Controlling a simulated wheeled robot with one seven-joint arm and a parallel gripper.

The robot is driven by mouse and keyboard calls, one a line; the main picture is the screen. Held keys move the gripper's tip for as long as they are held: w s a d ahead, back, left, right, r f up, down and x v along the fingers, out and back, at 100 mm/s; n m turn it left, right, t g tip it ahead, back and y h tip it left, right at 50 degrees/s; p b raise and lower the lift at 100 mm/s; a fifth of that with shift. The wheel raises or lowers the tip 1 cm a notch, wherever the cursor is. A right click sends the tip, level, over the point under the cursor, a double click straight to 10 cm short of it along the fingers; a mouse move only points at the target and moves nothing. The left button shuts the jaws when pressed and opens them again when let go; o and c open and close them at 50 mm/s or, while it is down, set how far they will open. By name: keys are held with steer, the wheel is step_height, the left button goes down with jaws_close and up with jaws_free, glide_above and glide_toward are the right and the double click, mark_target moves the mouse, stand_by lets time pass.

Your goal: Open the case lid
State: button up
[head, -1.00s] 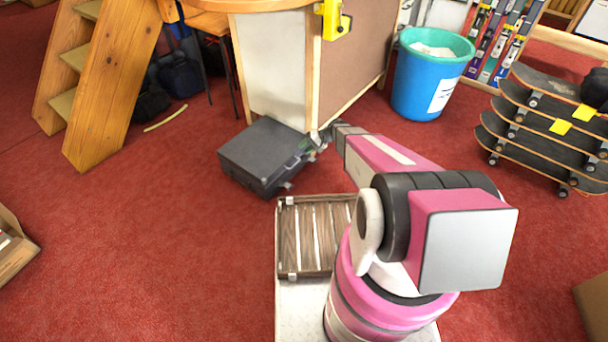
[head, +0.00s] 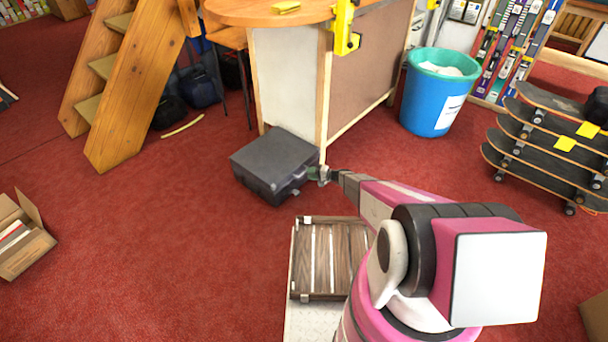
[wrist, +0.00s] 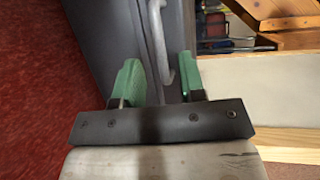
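The case (head: 272,158) is dark grey and lies flat on the red carpet, beside the corner of the wooden bench. Its lid looks shut. A light grey handle (wrist: 158,45) on the case's side shows in the wrist view. My gripper (wrist: 160,82) has two green fingers set apart, with the case's side and the handle's lower end beyond and between them. It appears open and empty. In the head view my gripper (head: 318,174) is at the case's right edge. Whether a finger touches the case cannot be told.
The bench (head: 292,80) stands right behind the case. Wooden steps (head: 137,80) are at the left, a blue bin (head: 430,105) and stacked skateboards (head: 545,150) at the right. An open cardboard box (head: 28,240) is at the far left. Carpet left of the case is clear.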

steer(key=shift+x, duration=2.25)
jaws_close()
